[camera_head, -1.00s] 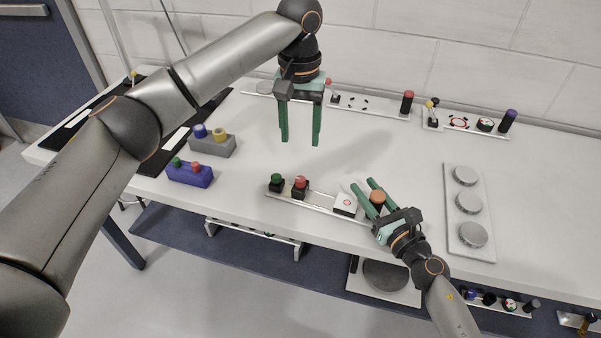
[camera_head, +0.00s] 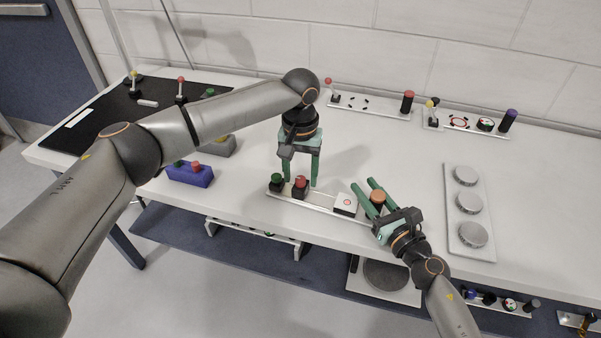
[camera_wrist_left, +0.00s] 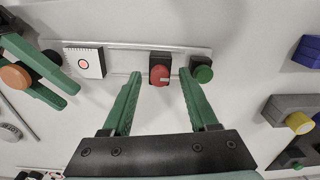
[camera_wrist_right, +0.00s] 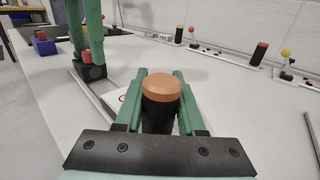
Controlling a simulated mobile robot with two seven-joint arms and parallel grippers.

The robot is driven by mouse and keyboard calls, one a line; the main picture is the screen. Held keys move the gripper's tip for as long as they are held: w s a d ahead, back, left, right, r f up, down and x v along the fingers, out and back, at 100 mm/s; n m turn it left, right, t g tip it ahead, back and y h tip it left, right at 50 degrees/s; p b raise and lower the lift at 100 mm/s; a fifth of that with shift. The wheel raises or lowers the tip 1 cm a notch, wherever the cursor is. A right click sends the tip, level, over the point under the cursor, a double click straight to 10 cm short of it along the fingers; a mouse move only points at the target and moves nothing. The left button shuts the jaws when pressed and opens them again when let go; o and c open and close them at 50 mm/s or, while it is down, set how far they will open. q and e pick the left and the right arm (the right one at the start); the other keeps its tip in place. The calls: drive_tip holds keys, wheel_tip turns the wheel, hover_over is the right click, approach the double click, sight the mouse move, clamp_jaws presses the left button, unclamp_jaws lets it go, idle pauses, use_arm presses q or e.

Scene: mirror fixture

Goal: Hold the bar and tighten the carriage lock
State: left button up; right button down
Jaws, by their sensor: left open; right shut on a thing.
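The light rail bar (camera_head: 322,203) lies along the table's front edge. It carries a green knob (camera_head: 276,178), a red knob (camera_head: 301,181) on a black block, a white block with a red ring (camera_head: 346,203) and a black post with an orange top (camera_head: 377,198). My right gripper (camera_head: 363,184) is shut around this post, which the right wrist view shows between its fingers (camera_wrist_right: 162,110). My left gripper (camera_head: 299,180) points down, open, at the red knob. In the left wrist view the red knob (camera_wrist_left: 160,74) sits between its fingers, with the green knob (camera_wrist_left: 202,74) just outside.
A plate with grey discs (camera_head: 458,185) lies right. Other fixtures line the wall, including a red-topped post (camera_head: 407,101). The table's middle behind the rail is clear.

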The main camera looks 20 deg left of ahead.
use_arm(q)
drive_tip(key=shift+c, duration=0.3)
clamp_jaws()
drive_tip(key=shift+m, duration=0.3)
drive_tip(key=m, duration=0.3)
drive_tip(key=shift+m, duration=0.3)
drive_tip(key=m, duration=0.4)
drive_tip(key=shift+m, duration=0.3)
drive_tip(key=m, duration=0.4)
drive_tip(key=shift+m, duration=2.5)
